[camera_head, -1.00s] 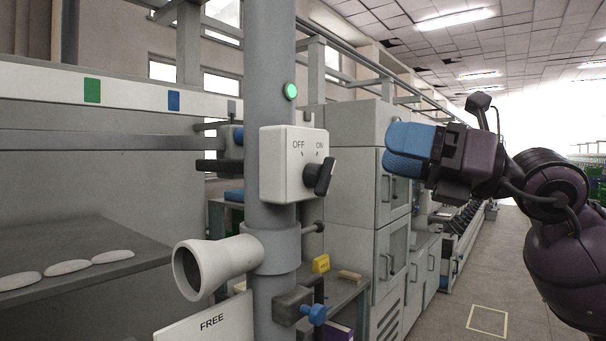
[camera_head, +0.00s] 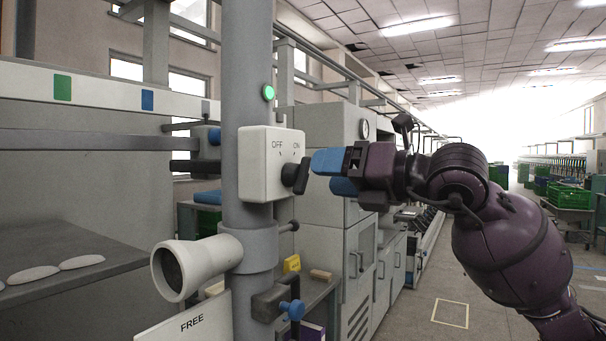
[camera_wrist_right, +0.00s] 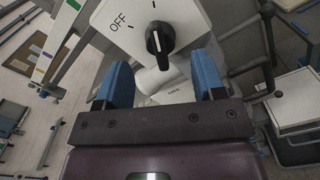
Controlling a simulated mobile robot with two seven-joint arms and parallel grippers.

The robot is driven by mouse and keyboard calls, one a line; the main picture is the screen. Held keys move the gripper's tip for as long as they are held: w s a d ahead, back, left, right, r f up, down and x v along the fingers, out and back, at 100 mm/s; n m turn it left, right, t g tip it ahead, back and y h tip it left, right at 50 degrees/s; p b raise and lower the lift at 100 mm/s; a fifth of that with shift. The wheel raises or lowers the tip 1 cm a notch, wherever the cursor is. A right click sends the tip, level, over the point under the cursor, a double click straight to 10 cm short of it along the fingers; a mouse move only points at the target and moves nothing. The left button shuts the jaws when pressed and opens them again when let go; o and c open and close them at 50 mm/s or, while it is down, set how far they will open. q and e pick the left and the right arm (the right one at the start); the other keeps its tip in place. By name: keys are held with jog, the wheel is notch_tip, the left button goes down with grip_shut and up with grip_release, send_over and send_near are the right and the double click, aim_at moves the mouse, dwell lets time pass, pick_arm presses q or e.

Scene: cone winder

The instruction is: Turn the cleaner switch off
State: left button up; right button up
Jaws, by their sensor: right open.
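The cleaner switch is a white box (camera_head: 258,165) marked OFF and ON, fixed to a grey vertical post. Its black knob (camera_head: 296,176) is turned toward the ON side. A green lamp (camera_head: 268,92) glows above it. My right gripper (camera_head: 322,170) is just right of the knob, its blue fingers pointing at it. In the right wrist view the fingers (camera_wrist_right: 165,88) are spread apart with the knob (camera_wrist_right: 159,42) ahead of and between their line, not gripped. The OFF mark shows there on the white box (camera_wrist_right: 185,18). My left gripper is not in view.
A white funnel-shaped nozzle (camera_head: 192,264) juts from the post (camera_head: 247,50) below the switch. A clamp with a blue knob (camera_head: 293,309) sits lower down. A grey shelf (camera_head: 95,236) is at left. The aisle floor (camera_head: 400,318) at right is open.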

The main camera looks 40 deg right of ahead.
aim_at(303, 173)
jog(key=shift+x, duration=2.75)
jog(key=shift+c, duration=0.2)
